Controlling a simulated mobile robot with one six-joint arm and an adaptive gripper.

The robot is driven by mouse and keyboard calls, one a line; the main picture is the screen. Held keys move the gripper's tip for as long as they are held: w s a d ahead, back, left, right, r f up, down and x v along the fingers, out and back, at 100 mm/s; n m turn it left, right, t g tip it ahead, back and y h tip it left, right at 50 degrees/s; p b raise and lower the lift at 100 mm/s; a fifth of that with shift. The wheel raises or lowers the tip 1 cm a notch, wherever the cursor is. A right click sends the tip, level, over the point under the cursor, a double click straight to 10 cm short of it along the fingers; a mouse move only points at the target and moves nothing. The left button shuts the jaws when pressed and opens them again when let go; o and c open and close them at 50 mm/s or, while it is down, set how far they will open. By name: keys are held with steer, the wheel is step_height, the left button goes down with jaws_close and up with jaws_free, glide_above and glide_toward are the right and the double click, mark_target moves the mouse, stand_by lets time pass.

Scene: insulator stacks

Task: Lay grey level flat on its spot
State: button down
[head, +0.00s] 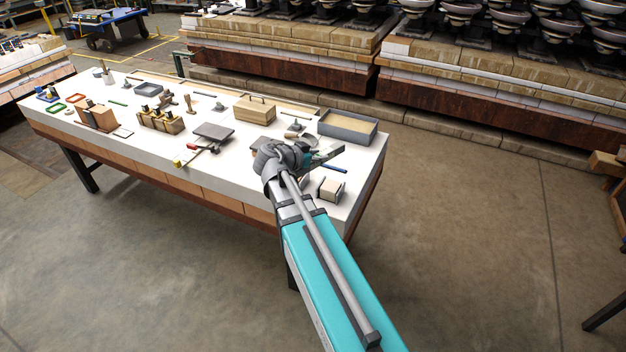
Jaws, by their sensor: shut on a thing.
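My gripper (310,157) is over the right part of the white-topped table, partly hidden by my own wrist. It is shut on a short grey bar, which looks like the grey level (328,153). The bar slants up to the right and appears held just above the tabletop; I cannot tell whether it touches anything. Its near end is hidden by the gripper. I cannot make out a marked spot for it in this view.
A grey tray with a tan bed (347,128) stands behind the gripper. A small block-like box (331,188) and a blue bar (334,169) lie close in front. A wooden box (254,109) and a dark flat plate (213,132) are to the left. The table's right end is bare.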

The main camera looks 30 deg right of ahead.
steer(key=shift+f, duration=0.1)
step_height(320, 180, down, 7)
steer(key=b, duration=0.6)
steer(key=shift+d+r+b, duration=0.2)
steer(key=shift+d+b, duration=0.2)
steer(key=w+d+f+b, duration=0.3)
steer(key=w+f+b, duration=0.6)
steer(key=w, duration=0.3)
steer(key=shift+w+d, duration=0.25)
steer(key=shift+w, duration=0.1)
steer(key=shift+w+d+f+b, duration=0.1)
steer(key=shift+w+f+b, duration=0.1)
steer(key=shift+f+b, duration=0.7)
steer(key=shift+w+f+b, duration=0.2)
steer(key=shift+f+b, duration=0.7)
